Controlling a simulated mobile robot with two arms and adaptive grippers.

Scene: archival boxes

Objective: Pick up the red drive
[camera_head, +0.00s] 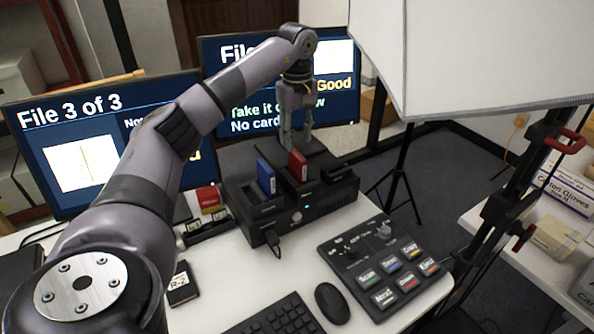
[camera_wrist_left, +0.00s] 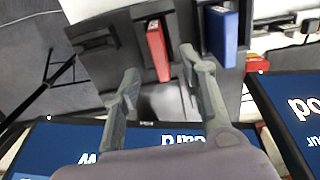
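The red drive (camera_head: 297,165) stands upright in the middle slot of a black dock (camera_head: 300,203) on the white desk. A blue drive (camera_head: 266,176) stands in the slot to its left. My left gripper (camera_head: 296,140) is just above and behind the red drive, fingers pointing down. In the left wrist view the gripper (camera_wrist_left: 162,85) is open, with the red drive (camera_wrist_left: 157,52) seen beyond and between its fingertips, apart from them. The blue drive (camera_wrist_left: 221,35) lies to the right there, beyond the right finger. My right gripper is not in view.
Two monitors (camera_head: 108,125) stand behind the dock. A button panel (camera_head: 384,262), a mouse (camera_head: 332,303) and a keyboard (camera_head: 275,318) lie in front of it. Red cards (camera_head: 209,199) sit left of the dock. A softbox (camera_head: 480,60) on a stand is at the right.

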